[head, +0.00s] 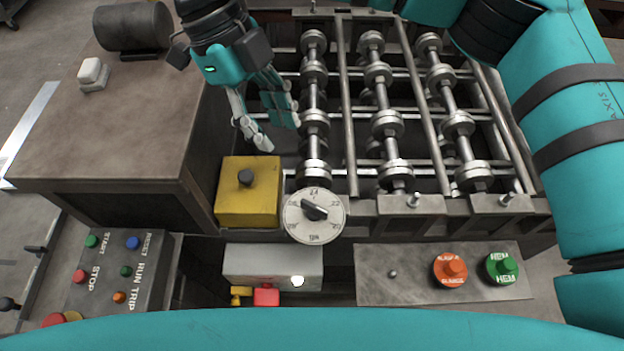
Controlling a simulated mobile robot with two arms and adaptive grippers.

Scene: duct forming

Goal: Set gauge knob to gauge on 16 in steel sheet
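The gauge knob is a dark pointer knob (313,211) on a round white dial (314,232). The dial has number marks around its rim; I read 24 at the top and 22 at the upper right. The knob bar slants from upper left to lower right; the number it points at is too small to tell. My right gripper (277,134) is above and left of the dial, apart from it. Its fingers are spread, with nothing between them. My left gripper is out of view. I see no steel sheet.
A yellow box with a black knob (247,202) stands left of the dial. Roller shafts (378,95) lie behind it. A panel with orange (451,270) and green (502,267) buttons is at right. A start/stop panel (117,270) is at lower left, below a brown cabinet (110,130).

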